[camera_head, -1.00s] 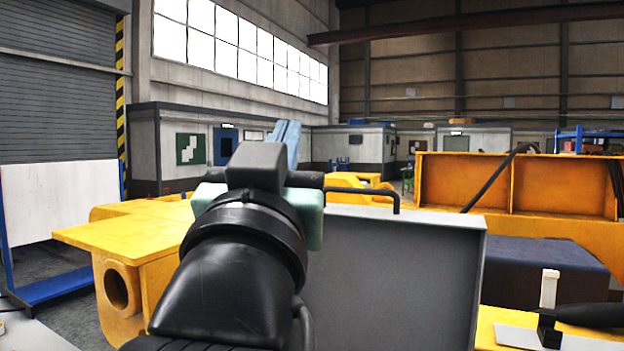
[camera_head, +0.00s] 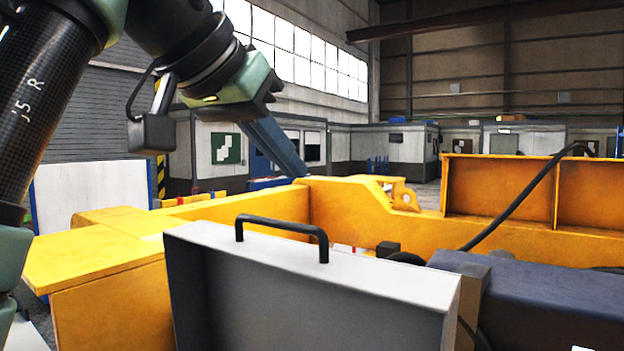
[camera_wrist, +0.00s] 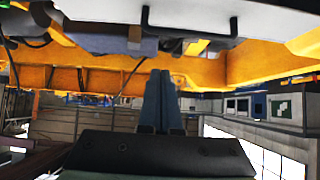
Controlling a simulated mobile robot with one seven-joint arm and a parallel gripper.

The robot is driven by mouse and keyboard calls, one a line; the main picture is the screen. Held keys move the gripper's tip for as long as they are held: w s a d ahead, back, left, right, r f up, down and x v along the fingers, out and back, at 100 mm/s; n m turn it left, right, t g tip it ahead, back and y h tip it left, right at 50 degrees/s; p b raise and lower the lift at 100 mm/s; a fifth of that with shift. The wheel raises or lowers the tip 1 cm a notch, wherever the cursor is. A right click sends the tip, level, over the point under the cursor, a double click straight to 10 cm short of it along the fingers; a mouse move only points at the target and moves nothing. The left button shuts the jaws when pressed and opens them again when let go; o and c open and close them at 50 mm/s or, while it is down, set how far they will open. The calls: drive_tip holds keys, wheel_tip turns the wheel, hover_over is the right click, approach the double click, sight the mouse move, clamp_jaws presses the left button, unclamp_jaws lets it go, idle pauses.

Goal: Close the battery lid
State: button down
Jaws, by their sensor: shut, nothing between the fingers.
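The battery lid (camera_head: 330,262) is a grey, shallow, box-like panel with a black bar handle (camera_head: 283,231) on its top edge. It stands raised and tilted in the head view, with its hollow side facing me. Its pale edge and handle also show at the top of the wrist view (camera_wrist: 262,18). My gripper (camera_head: 300,172) has long blue fingers, which are shut and empty. It points down and right beyond the lid's top edge, left of centre, apart from the handle. In the wrist view the closed fingers (camera_wrist: 161,78) point towards the yellow frame. The lid's lower edge is out of view.
A yellow casting frame (camera_head: 385,222) lies behind and left of the lid. A dark blue-grey block (camera_head: 530,295) and a black cable (camera_head: 505,200) are at the right. The space above the lid is open.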

sight(305, 226)
drive_tip(key=p+x, duration=0.3)
drive_tip(key=x, duration=0.5)
drive_tip(key=shift+w+d+f, duration=0.1)
drive_tip(key=shift+w+d, duration=0.15)
drive_tip(key=shift+w, duration=0.1)
drive_tip(key=s+a, duration=0.1)
drive_tip(key=s+a+f, duration=0.1)
drive_tip(key=shift+s+p, duration=0.3)
drive_tip(key=shift+p, duration=0.1)
drive_tip(key=shift+s+a+f, duration=0.1)
drive_tip(key=shift+s+f, duration=0.05)
drive_tip(key=shift+s, duration=0.05)
drive_tip(key=shift+a, duration=0.1)
